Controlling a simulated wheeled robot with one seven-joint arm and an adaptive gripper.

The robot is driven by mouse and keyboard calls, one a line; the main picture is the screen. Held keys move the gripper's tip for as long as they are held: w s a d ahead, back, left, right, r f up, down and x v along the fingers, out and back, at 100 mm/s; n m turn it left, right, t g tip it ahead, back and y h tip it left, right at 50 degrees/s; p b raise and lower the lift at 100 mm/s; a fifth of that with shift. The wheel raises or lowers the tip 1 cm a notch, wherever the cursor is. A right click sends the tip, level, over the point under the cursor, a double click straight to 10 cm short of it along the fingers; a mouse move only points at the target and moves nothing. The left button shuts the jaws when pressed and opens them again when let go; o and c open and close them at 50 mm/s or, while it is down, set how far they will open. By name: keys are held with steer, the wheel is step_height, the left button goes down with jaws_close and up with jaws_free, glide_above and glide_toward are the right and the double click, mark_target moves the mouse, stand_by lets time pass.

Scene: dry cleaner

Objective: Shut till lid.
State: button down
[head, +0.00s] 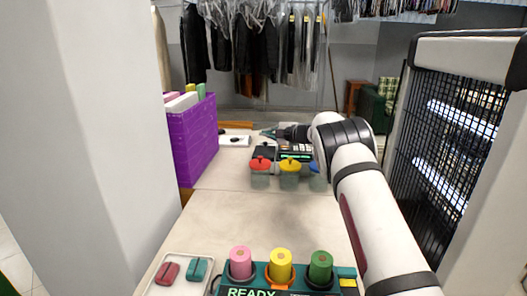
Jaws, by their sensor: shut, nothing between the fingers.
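My arm reaches forward over the counter from the right, and my gripper (268,133) points left near the counter's far end. It looks shut and empty. Just below it in the picture is a dark device (297,152) with lit green-teal markings, possibly the till. It is partly hidden behind coloured knobs or caps and beside my arm. I cannot make out a lid or its angle. A low white item (235,140) with a dark mark lies left of my gripper, apart from it.
A purple bin (193,140) stands on the counter's left edge. Clear containers with a red cap (260,164) and a yellow cap (290,165) stand mid-counter. A READY panel (285,278) and tray (181,262) are in front. The counter middle (245,220) is clear; a black mesh rack (458,140) stands right.

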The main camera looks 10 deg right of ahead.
steer(key=shift+w+d+f, duration=0.1)
steer(key=shift+w+f, duration=0.15)
steer(key=shift+f, duration=0.05)
stand_by(0.4)
